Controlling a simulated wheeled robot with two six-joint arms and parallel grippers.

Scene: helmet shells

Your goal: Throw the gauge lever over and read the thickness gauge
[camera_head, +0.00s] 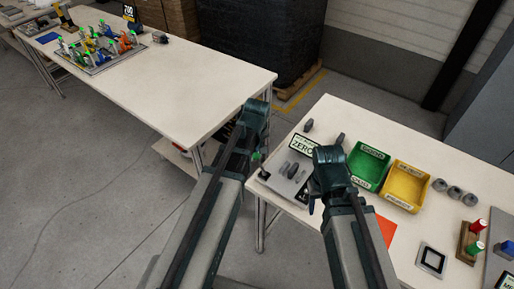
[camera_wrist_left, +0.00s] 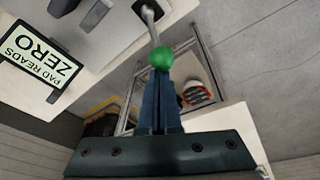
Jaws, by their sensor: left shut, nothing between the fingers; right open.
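The thickness gauge (camera_head: 285,180) is a grey plate on the right table, with a small sign (camera_head: 303,146) behind it. In the left wrist view the sign (camera_wrist_left: 39,53) reads "PAD READS ZERO", upside down. The gauge lever is a grey rod (camera_wrist_left: 151,25) with a green ball knob (camera_wrist_left: 161,57); the knob also shows at the plate's left edge (camera_head: 256,156). My left gripper (camera_wrist_left: 160,85) is shut and empty, its fingertips right at the knob; I cannot tell whether they touch. My right gripper (camera_head: 313,200) is open over the gauge's right side, its fingers mostly hidden.
Right of the gauge stand a green bin (camera_head: 368,166) and a yellow bin (camera_head: 406,185). Several grey rings (camera_head: 455,192) and a red-and-green post stand (camera_head: 470,243) are further right. An orange sheet (camera_head: 386,230) lies in front. The left table (camera_head: 190,85) is mostly bare.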

